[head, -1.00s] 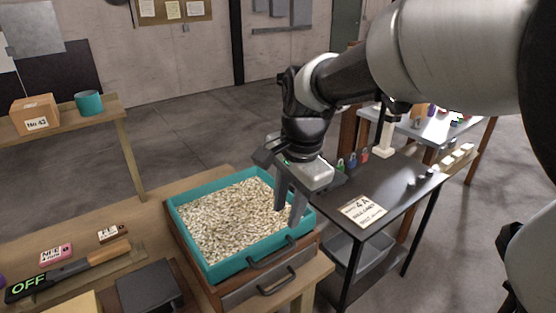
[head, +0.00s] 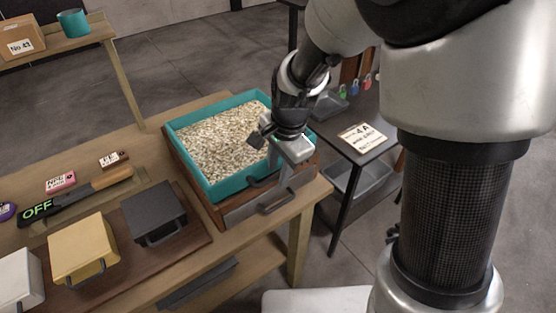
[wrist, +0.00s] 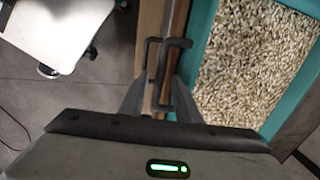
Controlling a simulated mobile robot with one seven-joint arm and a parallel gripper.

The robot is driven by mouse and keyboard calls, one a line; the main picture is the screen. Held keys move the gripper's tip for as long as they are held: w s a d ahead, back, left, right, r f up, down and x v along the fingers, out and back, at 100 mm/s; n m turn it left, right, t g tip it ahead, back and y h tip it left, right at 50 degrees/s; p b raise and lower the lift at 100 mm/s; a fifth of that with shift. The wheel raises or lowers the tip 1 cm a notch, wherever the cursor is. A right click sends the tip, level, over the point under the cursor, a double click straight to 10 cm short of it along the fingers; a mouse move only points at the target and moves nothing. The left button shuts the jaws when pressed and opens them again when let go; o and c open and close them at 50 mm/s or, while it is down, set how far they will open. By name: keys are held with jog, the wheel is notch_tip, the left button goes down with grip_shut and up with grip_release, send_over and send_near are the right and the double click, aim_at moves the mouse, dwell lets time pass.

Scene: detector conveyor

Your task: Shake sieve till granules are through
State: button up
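The teal sieve (head: 228,188) sits on a wooden base at the right end of the bench, full of pale granules (head: 215,143). Its near wall carries a dark handle (head: 262,181). A drawer handle (head: 277,203) shows below it on the base. My gripper (head: 286,184) is at the near right corner of the sieve, pointing down. In the wrist view my gripper (wrist: 158,88) is open, with its fingers apart and dark handles (wrist: 167,58) between or just beyond the tips. I cannot tell whether they touch.
On the bench left of the sieve are a black box (head: 153,213), a yellow box (head: 85,248) and a detector wand (head: 75,198) reading OFF. A dark side table (head: 340,120) with a sign stands to the right. Open floor lies in front.

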grip_shut()
jog(key=shift+w+a+r, duration=0.1)
jog(key=shift+w+a, duration=0.1)
jog(key=shift+w, duration=0.05)
jog(key=w+a, duration=0.1)
jog(key=w+a+p, duration=0.1)
jog(key=w, duration=0.1)
jog(key=w+a, duration=0.1)
jog(key=shift+w, duration=0.35)
grip_release()
jog(key=shift+w+a, duration=0.1)
jog(key=shift+a, duration=0.05)
